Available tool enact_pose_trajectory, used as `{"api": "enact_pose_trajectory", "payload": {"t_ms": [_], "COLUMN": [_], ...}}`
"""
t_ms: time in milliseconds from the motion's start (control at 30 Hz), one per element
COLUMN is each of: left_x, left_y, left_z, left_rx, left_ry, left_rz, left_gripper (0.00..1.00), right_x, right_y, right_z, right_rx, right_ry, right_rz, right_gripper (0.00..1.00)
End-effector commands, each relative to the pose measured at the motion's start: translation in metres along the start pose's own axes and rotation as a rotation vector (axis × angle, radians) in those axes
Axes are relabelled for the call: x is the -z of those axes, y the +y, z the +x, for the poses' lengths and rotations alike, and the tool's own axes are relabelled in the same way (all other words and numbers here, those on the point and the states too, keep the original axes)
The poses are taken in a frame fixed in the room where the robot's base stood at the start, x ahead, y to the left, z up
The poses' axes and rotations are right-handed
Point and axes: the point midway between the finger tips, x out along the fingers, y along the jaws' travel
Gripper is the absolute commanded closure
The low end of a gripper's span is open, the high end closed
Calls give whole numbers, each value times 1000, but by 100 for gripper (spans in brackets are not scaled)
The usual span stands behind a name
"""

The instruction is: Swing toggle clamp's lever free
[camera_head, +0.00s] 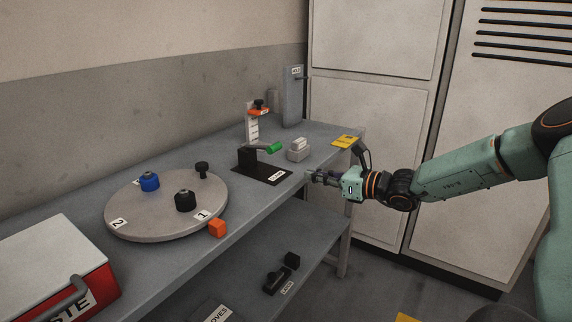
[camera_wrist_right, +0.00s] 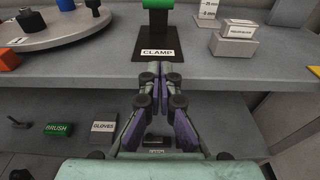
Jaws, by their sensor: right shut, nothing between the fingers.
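The toggle clamp (camera_head: 247,160) stands on a black base plate labelled CLAMP (camera_head: 262,173) on the grey bench. Its lever ends in a green grip (camera_head: 275,147) that points right in the head view. My right gripper (camera_head: 312,177) is at the bench's front edge, short of the base plate and apart from the lever. Its fingers (camera_wrist_right: 153,75) are together and empty. My left gripper is not in view.
A round turntable (camera_head: 150,228) with blue and black knobs and an orange block (camera_head: 217,228) lies left of the clamp. A pale block (camera_head: 297,150) and a yellow card (camera_head: 345,141) lie to the right. A lower shelf (camera_head: 245,275) holds small items. A red bin (camera_head: 95,292) stands front left.

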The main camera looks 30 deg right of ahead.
Motion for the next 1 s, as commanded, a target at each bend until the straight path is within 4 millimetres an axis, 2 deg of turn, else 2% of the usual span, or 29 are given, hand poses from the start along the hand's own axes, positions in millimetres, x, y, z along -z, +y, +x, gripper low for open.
{"api": "enact_pose_trajectory", "payload": {"t_ms": [33, 200, 667, 800, 1000], "left_x": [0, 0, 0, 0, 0], "left_y": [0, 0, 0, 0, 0], "left_z": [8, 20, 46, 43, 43], "left_rx": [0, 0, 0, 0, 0], "left_ry": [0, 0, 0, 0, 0], "left_rz": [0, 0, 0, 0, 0], "left_gripper": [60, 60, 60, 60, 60], "right_x": [4, 4, 4, -23, -37], "right_y": [0, 0, 2, 0, 0], "right_z": [6, 24, 78, 82, 85], "right_rx": [-2, -2, -3, -1, 0], "right_ry": [5, 4, 4, -4, -1], "right_rz": [-4, -4, -4, -2, -1], "right_gripper": [100, 100, 100, 100, 100]}}
